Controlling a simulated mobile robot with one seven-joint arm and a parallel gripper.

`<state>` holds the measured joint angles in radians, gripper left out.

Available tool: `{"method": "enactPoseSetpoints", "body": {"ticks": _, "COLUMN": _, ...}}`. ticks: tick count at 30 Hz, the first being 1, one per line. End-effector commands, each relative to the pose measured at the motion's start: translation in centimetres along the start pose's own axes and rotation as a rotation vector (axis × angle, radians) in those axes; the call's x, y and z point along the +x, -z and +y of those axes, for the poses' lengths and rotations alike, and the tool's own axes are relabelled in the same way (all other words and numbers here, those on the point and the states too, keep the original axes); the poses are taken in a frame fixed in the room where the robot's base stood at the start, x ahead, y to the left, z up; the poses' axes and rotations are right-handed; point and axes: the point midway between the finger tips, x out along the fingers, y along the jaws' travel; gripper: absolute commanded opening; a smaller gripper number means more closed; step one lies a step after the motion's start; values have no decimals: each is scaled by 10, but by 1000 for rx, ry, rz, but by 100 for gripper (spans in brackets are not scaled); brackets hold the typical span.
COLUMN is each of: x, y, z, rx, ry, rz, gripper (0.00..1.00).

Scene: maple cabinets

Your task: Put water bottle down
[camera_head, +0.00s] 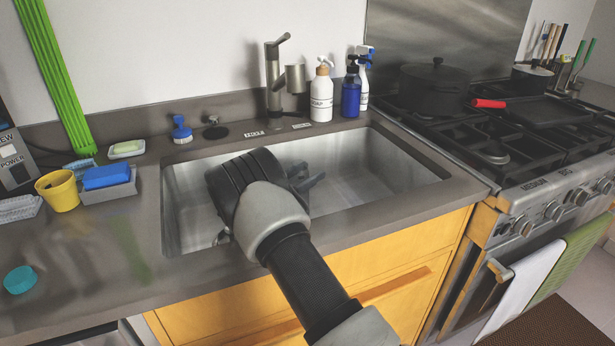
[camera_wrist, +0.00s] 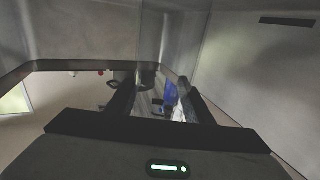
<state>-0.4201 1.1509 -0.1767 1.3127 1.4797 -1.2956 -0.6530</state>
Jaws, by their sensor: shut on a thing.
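My gripper (camera_head: 305,180) reaches over the steel sink basin (camera_head: 385,170), seen from behind in the head view. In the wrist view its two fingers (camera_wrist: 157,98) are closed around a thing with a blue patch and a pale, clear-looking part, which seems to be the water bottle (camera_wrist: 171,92). The wrist picture is dim, so its outline and tilt are hard to tell. In the head view my arm hides most of the held thing. I cannot tell whether it touches the basin.
A faucet (camera_head: 272,80), white soap bottle (camera_head: 321,95) and blue bottle (camera_head: 351,92) stand behind the sink. A yellow cup (camera_head: 58,190) and blue sponge (camera_head: 107,177) are on the left. The stove (camera_head: 500,150) is on the right. The front left counter is mostly clear.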

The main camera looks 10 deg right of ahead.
Motion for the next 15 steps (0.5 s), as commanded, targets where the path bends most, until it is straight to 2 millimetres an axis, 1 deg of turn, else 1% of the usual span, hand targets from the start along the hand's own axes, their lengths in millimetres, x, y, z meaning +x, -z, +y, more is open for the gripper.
{"method": "enactPoseSetpoints", "body": {"ticks": 6, "x": 0, "y": 1, "z": 0, "rx": 2, "ry": 0, "rz": 1, "gripper": 23}}
{"method": "enactPoseSetpoints", "body": {"ticks": 11, "x": 0, "y": -5, "z": 0, "rx": 1, "ry": 0, "rz": 1, "gripper": 23}}
{"method": "enactPoseSetpoints", "body": {"ticks": 12, "x": 0, "y": -4, "z": 0, "rx": 1, "ry": 0, "rz": 0, "gripper": 52}}
{"method": "enactPoseSetpoints", "body": {"ticks": 14, "x": 0, "y": -3, "z": 0, "rx": 1, "ry": 0, "rz": 0, "gripper": 62}}
{"method": "enactPoseSetpoints", "body": {"ticks": 15, "x": 0, "y": -3, "z": 0, "rx": 1, "ry": 0, "rz": 0, "gripper": 65}}
